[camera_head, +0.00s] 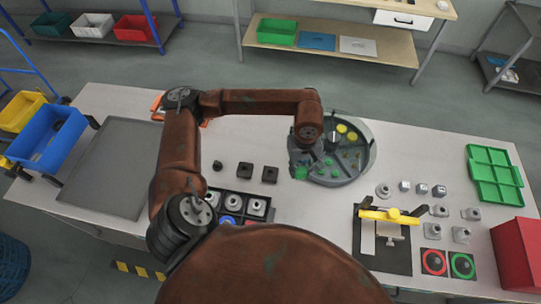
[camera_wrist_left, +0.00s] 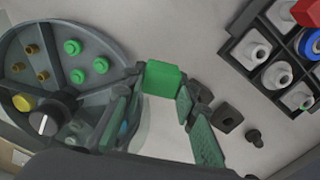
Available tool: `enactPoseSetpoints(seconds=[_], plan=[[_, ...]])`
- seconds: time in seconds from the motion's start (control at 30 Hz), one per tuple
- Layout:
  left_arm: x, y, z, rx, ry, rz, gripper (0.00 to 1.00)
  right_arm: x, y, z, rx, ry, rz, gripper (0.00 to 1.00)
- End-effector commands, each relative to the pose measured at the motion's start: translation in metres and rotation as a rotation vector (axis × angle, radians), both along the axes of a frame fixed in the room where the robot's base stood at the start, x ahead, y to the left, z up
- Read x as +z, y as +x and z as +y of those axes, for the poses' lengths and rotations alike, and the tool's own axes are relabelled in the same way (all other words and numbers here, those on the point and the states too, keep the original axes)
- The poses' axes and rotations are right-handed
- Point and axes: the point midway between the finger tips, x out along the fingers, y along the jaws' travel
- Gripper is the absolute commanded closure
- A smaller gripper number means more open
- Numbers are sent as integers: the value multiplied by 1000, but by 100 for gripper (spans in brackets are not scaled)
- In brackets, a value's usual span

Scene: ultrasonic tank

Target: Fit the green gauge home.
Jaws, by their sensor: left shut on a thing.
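A green block (camera_head: 301,173), which looks like the green gauge, is at the left rim of the round grey divided tray (camera_head: 362,176) in the head view. My left gripper (camera_head: 302,160) is above it, partly hidden by its own wrist. In the left wrist view the green block (camera_wrist_left: 162,79) sits between the fingertips of my left gripper (camera_wrist_left: 158,96), which is shut on it. The round tray (camera_wrist_left: 100,98) is left of it there, with small green and brass pieces in its sections. My right gripper is not in view.
A black rack (camera_head: 262,207) with white and blue fittings and several small black blocks (camera_head: 270,174) lie left of the round tray. A black fixture with a yellow clamp (camera_head: 393,215) is front right. A green divided tray (camera_head: 495,176) and red box (camera_head: 517,255) stand farther right.

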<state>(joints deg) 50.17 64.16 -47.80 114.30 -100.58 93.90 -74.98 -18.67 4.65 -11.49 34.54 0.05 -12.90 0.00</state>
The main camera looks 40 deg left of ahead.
Motion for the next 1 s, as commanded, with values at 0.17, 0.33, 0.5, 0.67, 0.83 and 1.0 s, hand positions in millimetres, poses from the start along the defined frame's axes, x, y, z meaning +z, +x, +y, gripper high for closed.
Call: enactPoseSetpoints(seconds=[0.17, 0.33, 0.5, 0.67, 0.83, 1.0], plan=[[3, -1, 10, 380, -6, 9, 98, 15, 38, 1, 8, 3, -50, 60], [3, -2, 19, 747, -9, 18, 98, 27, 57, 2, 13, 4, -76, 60], [3, -3, 29, 1115, -11, 27, 98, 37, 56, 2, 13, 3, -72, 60], [2, -5, 38, 1461, -12, 37, 98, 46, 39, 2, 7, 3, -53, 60], [2, -7, 50, 1828, -10, 45, 98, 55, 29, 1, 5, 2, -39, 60], [1, -10, 61, 2195, -6, 51, 98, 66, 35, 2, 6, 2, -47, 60]])
